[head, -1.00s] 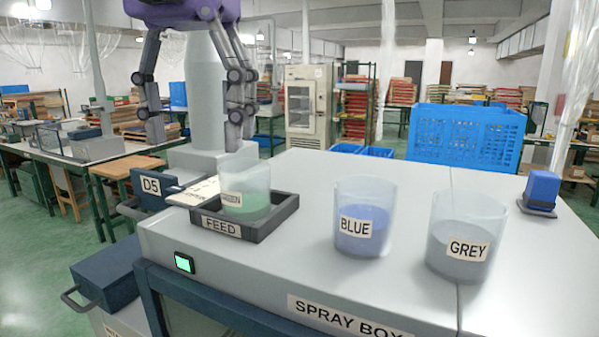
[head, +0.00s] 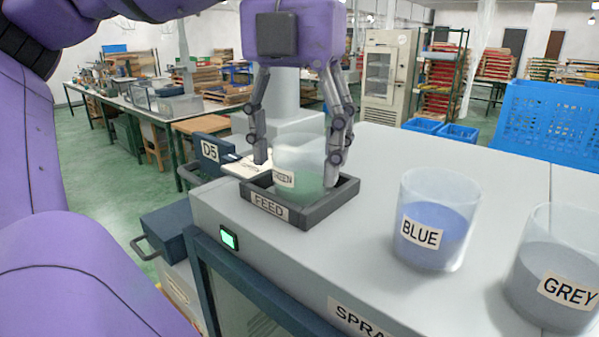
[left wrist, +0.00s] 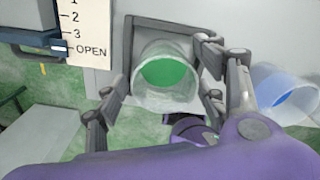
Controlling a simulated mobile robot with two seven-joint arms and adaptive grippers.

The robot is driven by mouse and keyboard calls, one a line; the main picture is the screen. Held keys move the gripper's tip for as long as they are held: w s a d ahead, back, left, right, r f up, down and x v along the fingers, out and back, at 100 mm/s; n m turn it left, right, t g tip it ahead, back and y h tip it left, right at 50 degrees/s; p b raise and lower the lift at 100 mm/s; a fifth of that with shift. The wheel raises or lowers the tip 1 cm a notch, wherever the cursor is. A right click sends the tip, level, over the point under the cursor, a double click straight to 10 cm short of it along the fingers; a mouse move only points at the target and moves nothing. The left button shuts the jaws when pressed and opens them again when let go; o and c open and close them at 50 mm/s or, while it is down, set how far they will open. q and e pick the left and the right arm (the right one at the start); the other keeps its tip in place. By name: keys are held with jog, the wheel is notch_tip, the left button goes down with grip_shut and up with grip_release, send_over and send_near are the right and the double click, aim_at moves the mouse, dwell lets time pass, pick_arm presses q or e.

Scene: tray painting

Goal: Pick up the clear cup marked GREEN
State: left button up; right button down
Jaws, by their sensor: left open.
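The clear cup marked GREEN (head: 299,168) stands upright in the dark square tray labelled FEED (head: 328,206), with green liquid low inside. It also shows from above in the left wrist view (left wrist: 166,76). My left gripper (head: 298,162) is open and points down, with its fingers on either side of the cup. In the left wrist view the fingers flank the cup and a gap shows on the left side; contact on the right cannot be told. My right gripper is not in view.
A clear cup marked BLUE (head: 436,220) and one marked GREY (head: 556,268) stand to the right on the spray box top (head: 385,260). A white card (head: 245,167) lies left of the cup by the D5 block (head: 209,157). A blue crate (head: 552,120) stands behind.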

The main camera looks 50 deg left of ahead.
pick_arm(q)
jog(key=c, duration=1.4)
